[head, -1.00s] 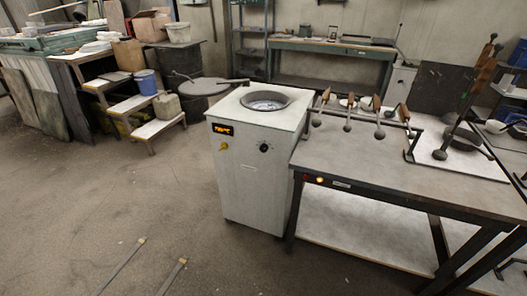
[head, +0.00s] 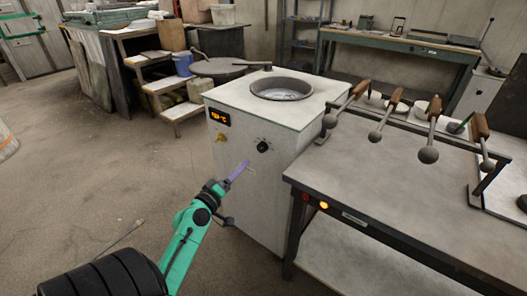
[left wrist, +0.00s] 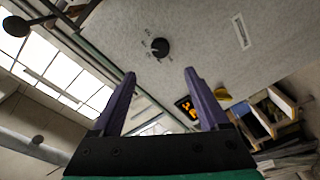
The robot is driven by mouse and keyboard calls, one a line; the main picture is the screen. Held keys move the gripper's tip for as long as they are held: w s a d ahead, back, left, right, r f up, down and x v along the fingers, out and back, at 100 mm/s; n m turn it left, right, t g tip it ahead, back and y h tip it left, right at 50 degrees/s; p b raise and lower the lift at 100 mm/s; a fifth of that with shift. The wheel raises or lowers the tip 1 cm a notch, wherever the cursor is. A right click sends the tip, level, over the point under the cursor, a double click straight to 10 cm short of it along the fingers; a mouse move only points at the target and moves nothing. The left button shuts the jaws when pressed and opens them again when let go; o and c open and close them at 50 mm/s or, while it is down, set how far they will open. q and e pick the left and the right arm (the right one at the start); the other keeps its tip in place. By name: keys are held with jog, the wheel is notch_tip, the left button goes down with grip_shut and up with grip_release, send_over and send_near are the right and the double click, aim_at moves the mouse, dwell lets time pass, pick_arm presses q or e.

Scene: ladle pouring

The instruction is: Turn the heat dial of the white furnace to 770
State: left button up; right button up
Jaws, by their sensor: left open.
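The white furnace (head: 275,200) stands in the middle of the head view, with a round open crucible mouth (head: 283,89) on top. Its black heat dial (head: 263,146) is on the front panel, right of the orange-lit display (head: 220,117), whose digits I cannot read surely. The dial (left wrist: 160,47) also shows in the left wrist view, ahead of and between the purple fingers, with scale marks around it. My left gripper (head: 245,167) is open and empty, in front of the panel, a little below and left of the dial, apart from it. My right gripper is out of view.
A yellow knob (head: 221,138) sits below the display. A dark-framed table (head: 400,190) adjoins the furnace on the right, with several wooden-handled ladles (head: 430,130) on a rack. The floor at left is mostly clear.

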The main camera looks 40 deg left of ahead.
pick_arm(q)
send_near(261, 150)
jog(key=w, duration=0.4)
jog(key=w+a, duration=0.1)
jog(key=w, duration=0.3)
jog(key=shift+w+a+p, duration=0.15)
jog(key=shift+a+p, duration=0.05)
jog(key=shift+p, duration=0.15)
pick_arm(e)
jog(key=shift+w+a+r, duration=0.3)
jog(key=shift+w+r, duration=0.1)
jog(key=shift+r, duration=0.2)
pick_arm(q)
grip_shut()
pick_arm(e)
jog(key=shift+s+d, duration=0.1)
